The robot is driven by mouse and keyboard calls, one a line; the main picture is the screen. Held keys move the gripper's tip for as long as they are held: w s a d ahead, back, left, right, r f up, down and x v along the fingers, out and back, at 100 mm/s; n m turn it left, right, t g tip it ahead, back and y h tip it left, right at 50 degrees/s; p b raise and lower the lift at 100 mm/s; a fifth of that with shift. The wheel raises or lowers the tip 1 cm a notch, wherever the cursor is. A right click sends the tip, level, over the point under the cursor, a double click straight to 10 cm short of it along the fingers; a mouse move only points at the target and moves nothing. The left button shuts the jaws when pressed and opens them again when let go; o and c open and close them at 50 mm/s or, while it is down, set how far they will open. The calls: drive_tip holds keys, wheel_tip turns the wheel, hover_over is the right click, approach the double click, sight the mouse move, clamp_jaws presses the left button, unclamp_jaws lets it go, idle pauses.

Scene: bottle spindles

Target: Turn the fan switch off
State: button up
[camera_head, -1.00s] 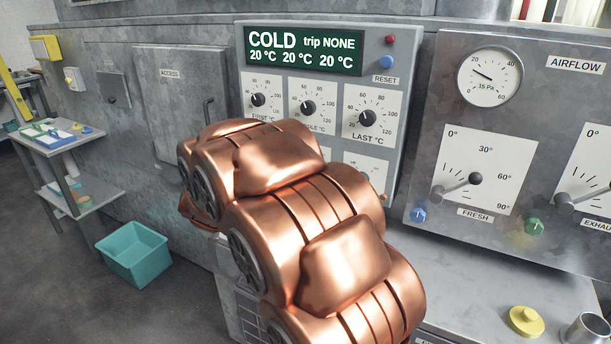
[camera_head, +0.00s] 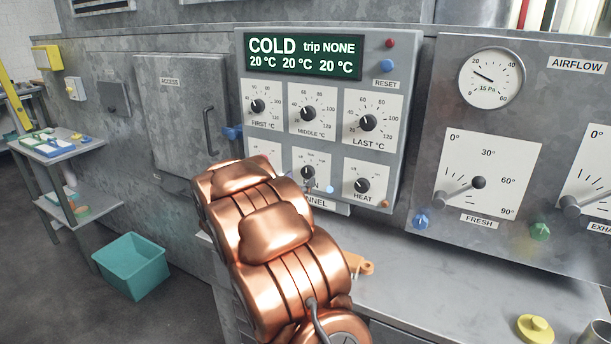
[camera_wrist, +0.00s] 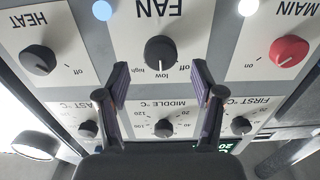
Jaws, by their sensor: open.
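The fan switch is a dark round knob (camera_wrist: 160,52) on a white plate marked FAN, high, low and off, upside down in the wrist view. My gripper (camera_wrist: 160,70) is open and empty. Its two purple-lined fingers stand apart, on either side of the fan knob in the picture. Whether they touch it or how far off they are, I cannot tell.
The heat knob (camera_wrist: 38,60) and the red main knob (camera_wrist: 289,50) flank the fan plate. Temperature knobs, including the middle one (camera_wrist: 165,127), form another row. A bench (camera_head: 450,295) runs below; a teal bin (camera_head: 133,264) stands on the floor.

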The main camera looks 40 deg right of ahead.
sight(306, 174)
drive_tip(key=shift+x, duration=2.25)
drive_tip(key=shift+p, duration=0.35)
drive_tip(key=c, duration=1.1)
